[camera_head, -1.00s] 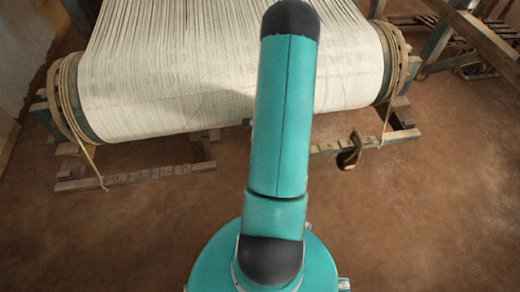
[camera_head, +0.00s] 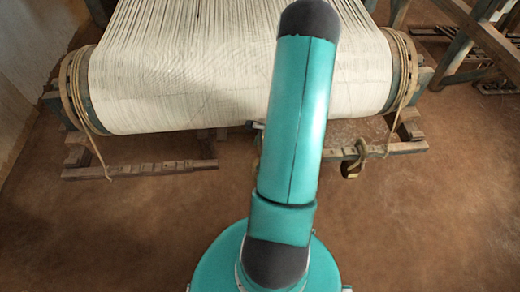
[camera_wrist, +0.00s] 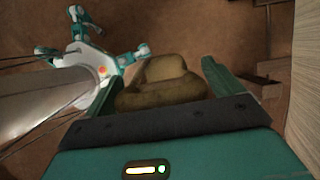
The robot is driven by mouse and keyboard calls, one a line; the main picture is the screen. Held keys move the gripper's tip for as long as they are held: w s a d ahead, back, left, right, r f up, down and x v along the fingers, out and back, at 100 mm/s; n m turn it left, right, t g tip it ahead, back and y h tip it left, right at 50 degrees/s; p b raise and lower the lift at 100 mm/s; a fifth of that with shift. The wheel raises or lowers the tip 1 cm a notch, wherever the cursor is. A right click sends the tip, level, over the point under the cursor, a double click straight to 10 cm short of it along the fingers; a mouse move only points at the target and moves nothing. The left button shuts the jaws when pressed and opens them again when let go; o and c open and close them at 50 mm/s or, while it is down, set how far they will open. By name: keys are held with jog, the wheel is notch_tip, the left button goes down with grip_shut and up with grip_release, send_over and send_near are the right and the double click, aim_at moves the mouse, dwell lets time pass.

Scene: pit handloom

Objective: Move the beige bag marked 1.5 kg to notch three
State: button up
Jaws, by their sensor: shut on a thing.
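In the wrist view, my gripper (camera_wrist: 165,85) is shut on a beige-brown bag (camera_wrist: 160,90), which sits between its two teal fingers. No weight marking is readable on the bag. In the head view my arm hides the gripper and most or all of this bag. A notched wooden rail (camera_head: 140,169) shows low in front of the loom at left. Another rail piece (camera_head: 400,149) shows at right of my arm. I cannot tell which notch is number three.
The loom's wide beam with pale warp threads (camera_head: 210,85) fills the upper middle. A brown object (camera_head: 352,161) is at the right rail, near a cord hanging from the beam. Wooden frame parts (camera_head: 480,35) stand at upper right. The brown floor (camera_head: 430,220) is clear in front.

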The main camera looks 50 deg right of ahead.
jog(key=shift+s+a, duration=1.15)
jog(key=shift+a, duration=0.05)
jog(key=shift+s+a+r, duration=0.3)
jog(key=shift+s+a, duration=0.55)
jog(key=shift+a, duration=0.15)
jog(key=shift+s+a+r, duration=0.25)
jog(key=shift+s+a, duration=0.55)
jog(key=shift+a, duration=0.15)
jog(key=shift+w+a, duration=0.1)
